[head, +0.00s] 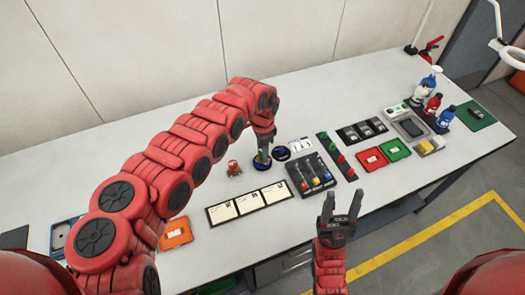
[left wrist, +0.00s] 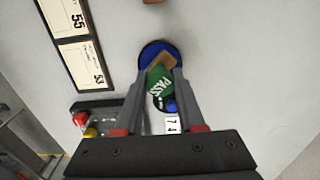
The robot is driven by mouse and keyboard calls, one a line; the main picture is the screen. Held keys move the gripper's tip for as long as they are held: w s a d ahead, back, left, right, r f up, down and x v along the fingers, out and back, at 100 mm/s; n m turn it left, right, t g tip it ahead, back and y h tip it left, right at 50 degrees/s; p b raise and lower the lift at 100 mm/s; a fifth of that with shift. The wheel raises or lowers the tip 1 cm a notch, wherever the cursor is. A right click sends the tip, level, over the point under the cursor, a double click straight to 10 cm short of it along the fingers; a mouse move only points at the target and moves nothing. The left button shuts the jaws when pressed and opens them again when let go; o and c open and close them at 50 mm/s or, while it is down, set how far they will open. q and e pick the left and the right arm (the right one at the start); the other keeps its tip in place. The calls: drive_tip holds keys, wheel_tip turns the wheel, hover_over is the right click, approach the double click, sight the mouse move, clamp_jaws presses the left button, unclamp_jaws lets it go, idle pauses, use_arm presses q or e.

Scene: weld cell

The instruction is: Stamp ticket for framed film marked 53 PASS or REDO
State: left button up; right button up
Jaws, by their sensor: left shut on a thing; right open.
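My left gripper (head: 263,140) is shut on a stamp with a green part marked PASS (left wrist: 158,82) and a brown part beyond it. The stamp is over a round blue pad (left wrist: 152,47); I cannot tell whether it touches. A red-topped stamp-like object (head: 234,168) stands to the left. My right gripper (head: 341,203) is open and empty at the table's front edge.
A dark rack with colored knobs (head: 315,177) lies right of the tickets. Red (head: 371,159) and green (head: 394,149) trays, a black three-slot holder (head: 362,131) and bottles (head: 433,103) stand farther right. An orange tray (head: 175,234) is at left. The back of the table is clear.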

idle(0.4)
use_arm(q)
wheel_tip(320, 180, up, 2)
drive_tip(key=shift+p, duration=0.75)
drive_tip(key=shift+r+p, duration=1.55)
drive_tip(key=shift+r, duration=0.95)
drive_tip(key=shift+f, duration=0.15)
